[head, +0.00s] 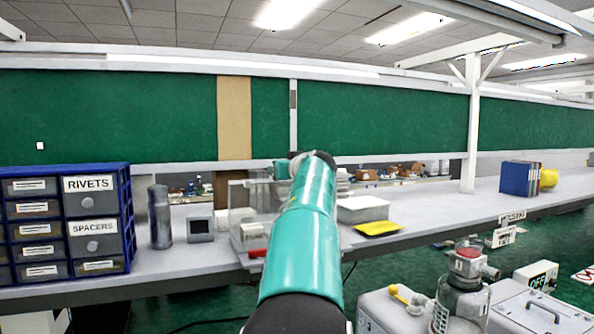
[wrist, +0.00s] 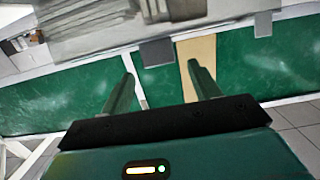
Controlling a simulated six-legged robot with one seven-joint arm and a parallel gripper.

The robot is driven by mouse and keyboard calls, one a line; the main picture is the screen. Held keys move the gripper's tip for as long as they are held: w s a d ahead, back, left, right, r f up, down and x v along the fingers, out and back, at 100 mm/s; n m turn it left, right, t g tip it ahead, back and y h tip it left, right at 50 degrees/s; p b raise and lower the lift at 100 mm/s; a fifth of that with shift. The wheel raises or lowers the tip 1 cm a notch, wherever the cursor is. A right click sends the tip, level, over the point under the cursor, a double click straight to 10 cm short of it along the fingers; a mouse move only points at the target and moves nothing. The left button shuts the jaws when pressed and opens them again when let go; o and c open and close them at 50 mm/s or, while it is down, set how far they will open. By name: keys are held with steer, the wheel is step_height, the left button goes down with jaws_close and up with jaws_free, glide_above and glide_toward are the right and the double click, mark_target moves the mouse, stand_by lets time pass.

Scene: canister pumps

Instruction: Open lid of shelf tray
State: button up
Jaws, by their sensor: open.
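A clear, box-like tray (head: 243,207) stands on the long grey bench (head: 436,208), left of my teal arm, with a red piece at its front. My arm covers its right side, and I cannot make out whether its lid is up or down. In the wrist view my gripper (wrist: 160,68) is open, with two fingers apart and nothing between them. It points toward the green wall panels (wrist: 60,105). Grey objects (wrist: 170,12) show at the top of that view, too cropped to name. In the head view my arm hides the gripper's fingers.
A blue drawer cabinet (head: 66,222), a dark cylinder (head: 160,217) and a small grey box (head: 200,228) stand left. A white box (head: 362,209) and yellow tray (head: 377,228) lie right of my arm. A canister pump (head: 463,290) stands at front right.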

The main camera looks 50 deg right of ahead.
steer(key=v, duration=1)
steer(key=shift+s, duration=0.15)
steer(key=shift+a, duration=0.1)
steer(key=w+a+f+m+h, duration=0.1)
steer(key=a+f, duration=0.3)
steer(key=a, duration=0.5)
steer(key=w+a+f+m, duration=0.1)
steer(key=a+f, duration=0.2)
steer(key=a, duration=0.5)
steer(key=s+a+f+n+g+y, duration=0.2)
steer(key=s+a+f, duration=0.3)
steer(key=a+f, duration=0.4)
steer(key=s+a+f+n+g+y, duration=0.3)
steer(key=s+a+f+y, duration=0.1)
steer(key=a+f, duration=0.6)
steer(key=s+a+f+n+g+y, duration=0.3)
steer(key=s+a+f, duration=0.3)
steer(key=a+f, duration=0.4)
steer(key=shift+s+a+g+y, duration=0.15)
steer(key=shift+a+g+y, duration=0.15)
steer(key=shift+a, duration=0.8)
